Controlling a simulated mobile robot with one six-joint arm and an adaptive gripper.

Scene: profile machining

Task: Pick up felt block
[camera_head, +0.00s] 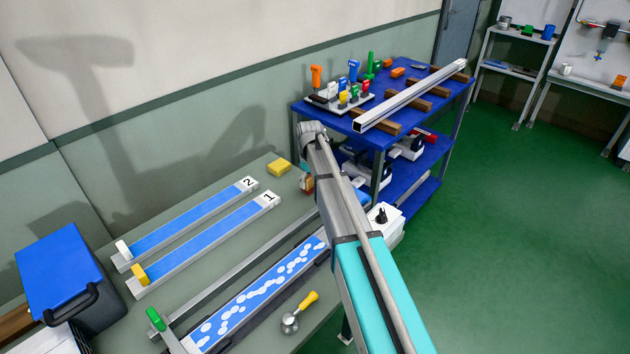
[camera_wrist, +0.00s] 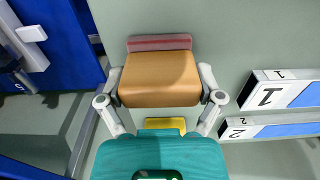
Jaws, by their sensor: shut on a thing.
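The felt block (camera_wrist: 160,80) is a tan-orange block with a dull red layer along its far side. In the wrist view it sits between the two fingers of my gripper (camera_wrist: 161,77), which press on its left and right sides. In the head view a small part of the felt block (camera_head: 307,184) shows beside my arm near the bench's right end. My arm hides most of the gripper there. I cannot tell whether the block touches the bench top.
A yellow block (camera_head: 279,167) lies on the bench near the wall, close to my gripper. Two blue-topped rails marked 2 (camera_head: 190,221) and 1 (camera_head: 210,240) lie left of it. A blue cart (camera_head: 325,112) with tools and a metal profile stands beyond. Green floor is clear at right.

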